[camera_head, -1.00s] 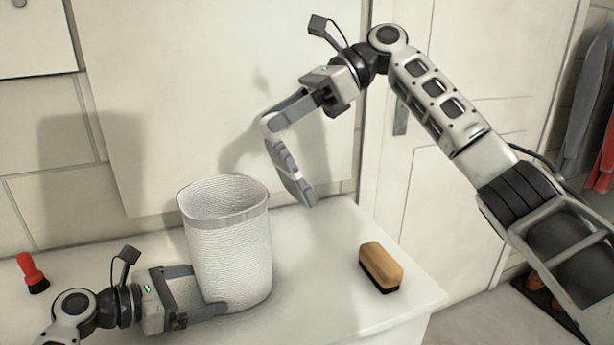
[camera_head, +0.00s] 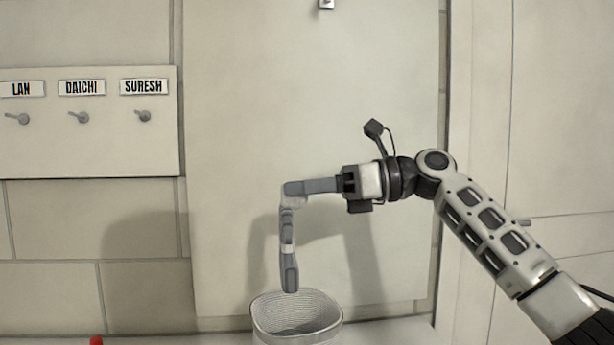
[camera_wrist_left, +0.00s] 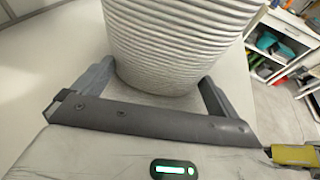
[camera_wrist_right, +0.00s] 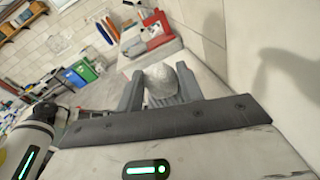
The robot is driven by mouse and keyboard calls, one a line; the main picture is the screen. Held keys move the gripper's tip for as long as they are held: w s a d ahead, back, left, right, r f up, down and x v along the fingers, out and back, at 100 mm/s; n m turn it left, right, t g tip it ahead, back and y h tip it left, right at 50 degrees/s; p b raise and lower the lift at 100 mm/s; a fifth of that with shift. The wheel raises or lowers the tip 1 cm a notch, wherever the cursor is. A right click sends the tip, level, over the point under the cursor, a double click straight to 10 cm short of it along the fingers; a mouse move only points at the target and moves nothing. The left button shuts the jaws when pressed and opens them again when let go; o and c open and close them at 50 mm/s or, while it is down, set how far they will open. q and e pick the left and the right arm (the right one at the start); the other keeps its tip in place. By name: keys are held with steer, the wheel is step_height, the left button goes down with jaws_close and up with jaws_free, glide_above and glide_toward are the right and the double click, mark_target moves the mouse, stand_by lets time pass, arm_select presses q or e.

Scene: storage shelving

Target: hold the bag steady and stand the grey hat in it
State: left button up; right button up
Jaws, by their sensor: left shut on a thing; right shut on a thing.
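The white ribbed bag (camera_head: 298,318) stands upright at the bottom of the head view, its open rim showing and its lower part cut off. In the left wrist view, my left gripper (camera_wrist_left: 156,74) is shut on the bag (camera_wrist_left: 180,40), a finger on either side. My right gripper (camera_head: 300,188) is shut on the grey hat (camera_head: 289,255), which hangs nearly upright, edge-on, from the fingers. The hat's lower end overlaps the bag's rim in the picture; I cannot tell if it is inside. The hat (camera_wrist_right: 175,82) also shows between my right fingers in the right wrist view.
A wall panel (camera_head: 90,150) with hooks labelled LAN, DAICHI and SURESH is at the left. A red tip (camera_head: 96,341) of something shows at the bottom edge. The wall stands close behind the hat. The air left of the hat is clear.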

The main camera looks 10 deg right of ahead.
step_height(320, 180, down, 16)
steer(key=shift+f, duration=0.2)
stand_by(1.4)
steer(key=o, duration=1.1)
steer(key=shift+c, duration=0.2)
arm_select(q)
steer(key=shift+c, duration=0.2)
arm_select(e)
steer(key=v, duration=1.2)
